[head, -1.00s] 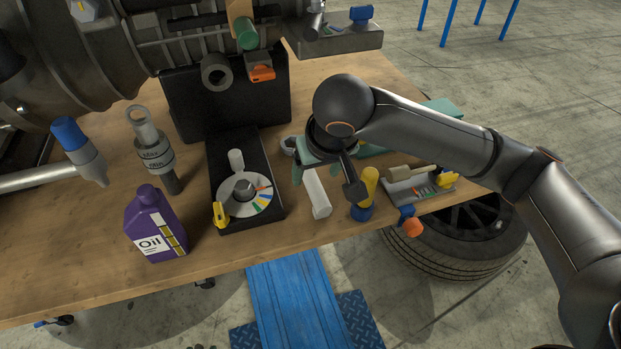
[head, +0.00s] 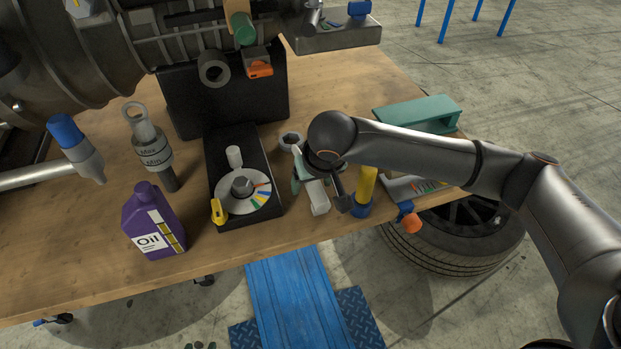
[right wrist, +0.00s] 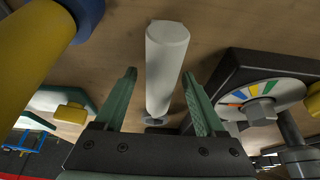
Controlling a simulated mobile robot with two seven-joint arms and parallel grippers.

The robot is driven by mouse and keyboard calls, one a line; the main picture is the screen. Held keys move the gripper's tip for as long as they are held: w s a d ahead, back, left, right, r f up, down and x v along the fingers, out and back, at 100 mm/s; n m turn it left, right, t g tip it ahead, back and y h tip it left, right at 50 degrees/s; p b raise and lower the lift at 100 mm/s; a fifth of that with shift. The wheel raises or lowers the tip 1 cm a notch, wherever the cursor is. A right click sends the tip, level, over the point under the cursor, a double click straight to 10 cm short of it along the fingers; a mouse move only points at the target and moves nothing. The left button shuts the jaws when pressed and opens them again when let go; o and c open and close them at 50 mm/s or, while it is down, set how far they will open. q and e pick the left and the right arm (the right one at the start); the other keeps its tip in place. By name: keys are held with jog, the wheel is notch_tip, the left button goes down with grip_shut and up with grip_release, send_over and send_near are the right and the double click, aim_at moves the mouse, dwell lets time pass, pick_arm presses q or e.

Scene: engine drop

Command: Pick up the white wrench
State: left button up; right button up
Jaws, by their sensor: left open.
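The white wrench lies on the wooden table, its pale handle (head: 318,197) pointing toward the front edge. A grey ring-shaped head (head: 291,140) shows behind it; my wrist hides the part between. My right gripper (head: 309,184) is right above the handle, mostly hidden by its own wrist in the head view. In the right wrist view, the green fingers of my right gripper (right wrist: 163,88) are open, one on each side of the white handle (right wrist: 166,62), with gaps visible on both sides. My left gripper is not in view.
A black box with a dial (head: 243,190) stands close left of the wrench. A yellow and blue tool (head: 366,188) stands close on the right. A purple oil bottle (head: 152,225) and a dipstick-like tool (head: 151,150) stand further left. A green block (head: 420,113) lies back right.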

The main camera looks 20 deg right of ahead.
grip_shut()
dwell(0.3)
jog(key=shift+r, duration=0.1)
dwell(0.4)
